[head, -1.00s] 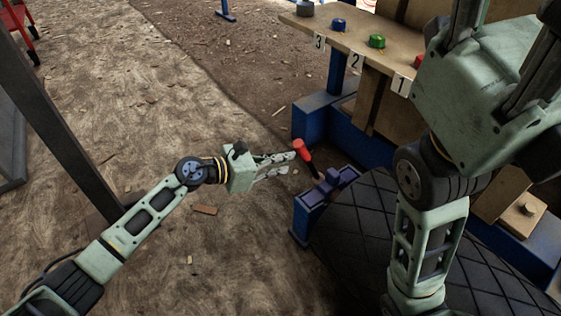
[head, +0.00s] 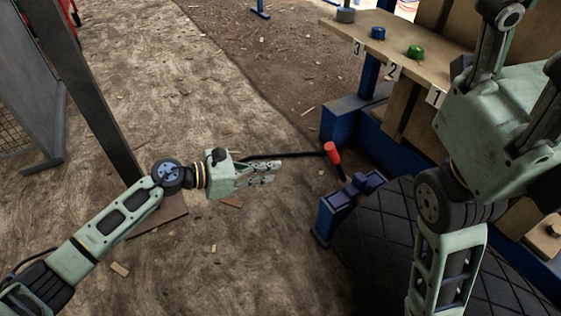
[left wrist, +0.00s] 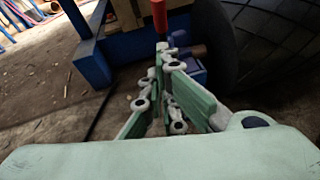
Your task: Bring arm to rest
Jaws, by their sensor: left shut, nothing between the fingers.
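My left gripper (head: 276,171) is shut and empty, held out over the dirt floor to the left of the machine. Its fingers also show closed together in the left wrist view (left wrist: 168,62). A lever with a red handle (head: 331,153) stands to the right of the fingertips in the head view, with a clear gap between them. The red handle shows beyond the fingers in the left wrist view (left wrist: 159,16). My right arm comes down at the right of the head view, and its gripper is out of the picture.
The blue machine frame (head: 341,121) and a dark ribbed round part (head: 390,250) stand at the right. A wooden shelf (head: 400,52) carries a blue button (head: 378,32) and a green button (head: 415,51). A dark post (head: 95,100) stands at the left. Open floor lies between.

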